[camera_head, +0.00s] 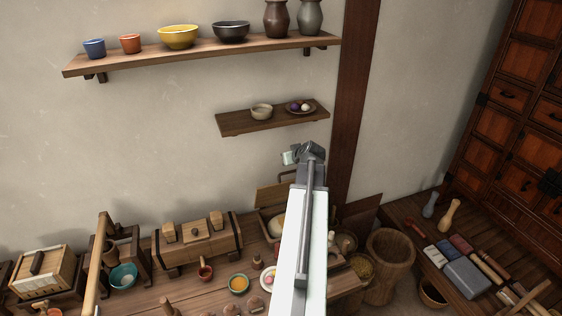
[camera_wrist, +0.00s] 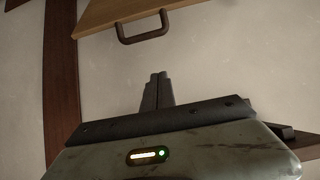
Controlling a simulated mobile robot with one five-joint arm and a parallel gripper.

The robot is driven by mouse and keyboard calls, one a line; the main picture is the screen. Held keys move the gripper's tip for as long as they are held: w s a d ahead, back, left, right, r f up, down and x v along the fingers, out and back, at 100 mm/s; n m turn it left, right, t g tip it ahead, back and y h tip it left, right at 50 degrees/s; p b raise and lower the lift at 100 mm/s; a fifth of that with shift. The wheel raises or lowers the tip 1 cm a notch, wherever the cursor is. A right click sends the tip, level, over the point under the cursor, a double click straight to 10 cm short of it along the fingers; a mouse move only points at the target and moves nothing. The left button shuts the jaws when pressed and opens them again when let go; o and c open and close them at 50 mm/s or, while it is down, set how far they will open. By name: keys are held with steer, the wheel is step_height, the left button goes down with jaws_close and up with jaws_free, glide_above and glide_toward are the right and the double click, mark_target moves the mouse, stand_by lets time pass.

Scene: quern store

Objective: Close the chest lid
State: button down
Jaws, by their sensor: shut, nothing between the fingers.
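The chest (camera_head: 266,226) stands on the table against the wall, with its right part hidden behind my arm. Its tan wooden lid (camera_head: 270,196) is raised and stands open at the back. A dark handle (camera_head: 287,176) sits at the lid's upper edge. The wrist view shows the lid (camera_wrist: 100,14) and its handle (camera_wrist: 143,38) at the top. My gripper (camera_wrist: 158,76) has its fingers together and empty, apart from the handle in that picture. In the head view my gripper (camera_head: 290,157) is above the lid, its fingers hard to make out.
A small shelf (camera_head: 240,125) with a bowl and a dish is on the wall above the chest. A dark post (camera_head: 355,100) rises to the right. A wooden box (camera_head: 198,243), small bowls and cups crowd the table. A large mortar (camera_head: 390,255) stands to the right.

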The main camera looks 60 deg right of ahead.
mark_target(284, 173)
steer(key=w+d+f+b, duration=0.1)
steer(key=f+b, duration=0.1)
steer(key=w+f+b, duration=0.1)
steer(key=f+b, duration=0.2)
steer(key=w+d+f+b, duration=0.1)
steer(key=w+f+b, duration=0.1)
steer(key=f+b, duration=0.1)
steer(key=shift+w+d+f, duration=0.1)
steer(key=shift+d+f, duration=0.05)
steer(key=shift+d, duration=0.15)
steer(key=shift+s+a, duration=0.1)
steer(key=shift+s, duration=0.1)
